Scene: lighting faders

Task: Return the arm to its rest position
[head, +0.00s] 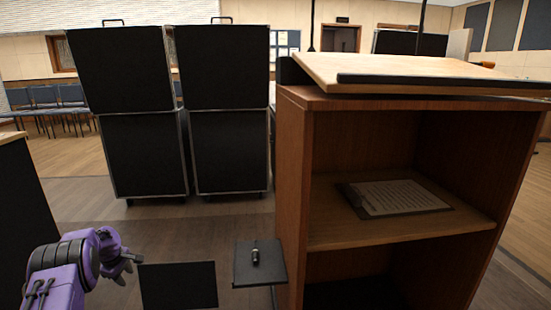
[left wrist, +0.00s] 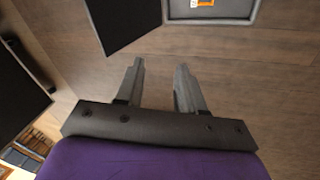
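My left arm is purple and black, and its gripper (head: 124,266) is at the lower left of the head view, apart from everything around it. In the left wrist view the two fingers of this gripper (left wrist: 157,85) stand apart with only the wooden floor between them, so it is open and empty. My right gripper shows in neither view. No lighting faders can be made out.
A wooden lectern (head: 292,200) with a clipboard (head: 400,198) on its shelf stands at the right. A small black stand (head: 259,270) holds a small dark object. A flat black panel (head: 178,286) is beside my left gripper. Tall black cases (head: 145,155) stand behind.

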